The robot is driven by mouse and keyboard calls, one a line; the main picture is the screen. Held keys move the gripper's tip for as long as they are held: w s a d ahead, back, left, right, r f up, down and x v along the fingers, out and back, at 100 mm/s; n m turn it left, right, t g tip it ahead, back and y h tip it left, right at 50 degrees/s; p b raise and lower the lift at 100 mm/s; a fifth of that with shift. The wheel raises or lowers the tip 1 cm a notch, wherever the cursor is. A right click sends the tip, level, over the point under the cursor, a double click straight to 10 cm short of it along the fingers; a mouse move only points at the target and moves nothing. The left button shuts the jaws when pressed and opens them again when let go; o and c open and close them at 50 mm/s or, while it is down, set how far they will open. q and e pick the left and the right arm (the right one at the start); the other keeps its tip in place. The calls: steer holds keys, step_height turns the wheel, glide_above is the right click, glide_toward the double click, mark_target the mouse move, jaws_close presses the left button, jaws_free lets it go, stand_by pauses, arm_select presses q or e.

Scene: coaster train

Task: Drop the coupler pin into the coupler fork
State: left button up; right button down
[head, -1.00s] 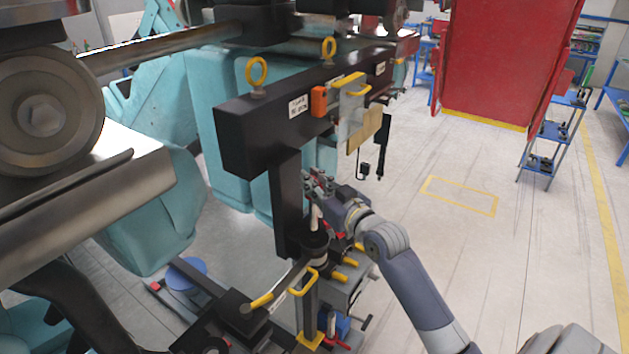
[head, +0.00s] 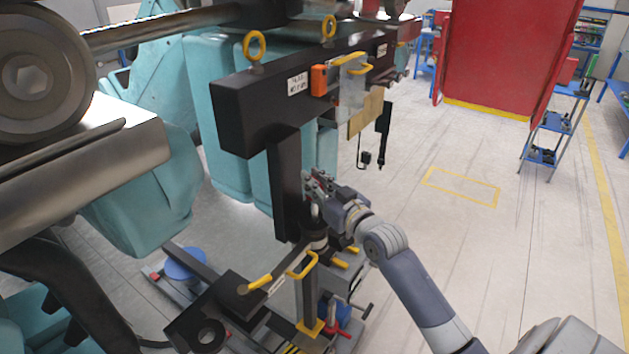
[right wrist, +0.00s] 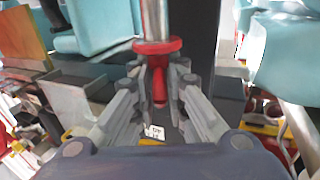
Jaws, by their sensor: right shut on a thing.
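My right gripper (head: 316,183) is in the middle of the head view, beside a black upright post. In the right wrist view (right wrist: 160,88) its fingers are shut on the red grip of the coupler pin (right wrist: 158,46). The pin has a red collar and a pale metal shaft. In the head view a short pale length of shaft (head: 313,211) shows below the fingers, just over a black round-topped stand. I cannot tell whether its tip is inside. A black part with a round hole (head: 190,322) lies lower left; I cannot tell whether it is the coupler fork. My left gripper is not in view.
A black beam (head: 270,100) with yellow eye bolts runs above and behind the gripper. A stand with yellow handles (head: 302,263) is below it. A red body (head: 500,55) hangs at upper right. Open floor (head: 460,240) lies to the right.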

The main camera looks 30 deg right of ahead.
mark_target(316, 207)
steer(key=shift+f+b, duration=0.35)
steer(key=shift+f, duration=0.25)
steer(key=shift+f+b, duration=0.85)
steer(key=shift+f, duration=0.35)
steer(key=shift+f+b, duration=0.9)
steer(key=shift+f, duration=0.5)
steer(key=c, duration=1.5)
jaws_free()
steer(key=shift+c, duration=0.2)
steer(key=shift+f, duration=0.15)
steer(key=s, duration=1.2)
